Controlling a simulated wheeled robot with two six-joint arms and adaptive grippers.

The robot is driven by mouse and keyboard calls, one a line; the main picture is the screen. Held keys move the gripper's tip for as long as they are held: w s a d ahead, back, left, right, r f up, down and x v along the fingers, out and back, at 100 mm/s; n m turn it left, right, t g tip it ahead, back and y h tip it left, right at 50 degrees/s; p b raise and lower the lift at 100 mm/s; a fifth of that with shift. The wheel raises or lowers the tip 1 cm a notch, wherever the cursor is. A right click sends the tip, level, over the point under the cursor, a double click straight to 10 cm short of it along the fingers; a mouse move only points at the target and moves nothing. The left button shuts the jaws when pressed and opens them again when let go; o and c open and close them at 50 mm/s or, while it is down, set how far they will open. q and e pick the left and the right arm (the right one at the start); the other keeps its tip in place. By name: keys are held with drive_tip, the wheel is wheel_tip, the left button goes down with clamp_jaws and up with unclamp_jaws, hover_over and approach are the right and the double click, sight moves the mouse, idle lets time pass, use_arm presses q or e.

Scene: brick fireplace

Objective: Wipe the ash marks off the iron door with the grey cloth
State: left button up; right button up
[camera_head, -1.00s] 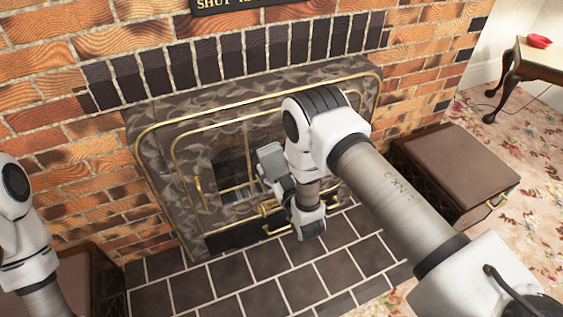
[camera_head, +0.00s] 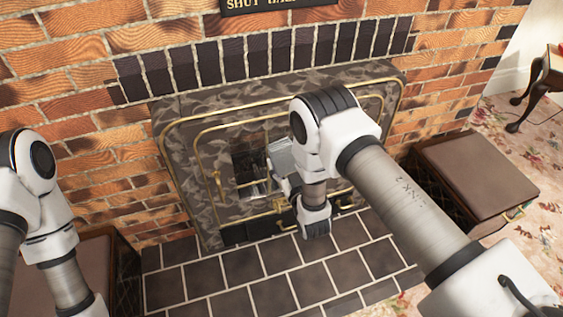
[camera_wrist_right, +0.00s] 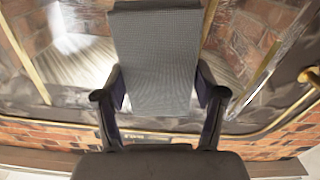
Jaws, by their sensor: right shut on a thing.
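The grey cloth (camera_wrist_right: 155,45) is a flat, finely woven piece between the fingers of my right gripper (camera_wrist_right: 160,90). In the head view the cloth (camera_head: 281,154) is a small light-grey patch in front of the fireplace door, with my right gripper (camera_head: 286,180) shut on it. The door (camera_head: 196,150) is mottled grey with brass trim and a dark glass pane. The cloth overlaps the pane's right side; I cannot tell whether it touches. My right arm hides the door's right part. I cannot make out distinct ash marks. My left gripper is out of view.
Dark hearth tiles (camera_head: 225,277) lie below the door. A brown-topped box (camera_head: 480,180) stands at right and another (camera_head: 92,258) at left, partly behind my left arm. A small table (camera_head: 553,72) is at far right. Brass rails (camera_head: 232,118) stick out before the door.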

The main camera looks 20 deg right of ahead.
drive_tip(key=d, duration=1.3)
drive_tip(key=shift+w+d+p, duration=0.25)
drive_tip(key=shift+w+p, duration=0.1)
drive_tip(key=shift+p, duration=0.1)
drive_tip(key=s+p, duration=0.3)
drive_tip(key=s, duration=0.3)
idle(0.4)
drive_tip(key=shift+d, duration=0.1)
drive_tip(key=shift+s, duration=0.15)
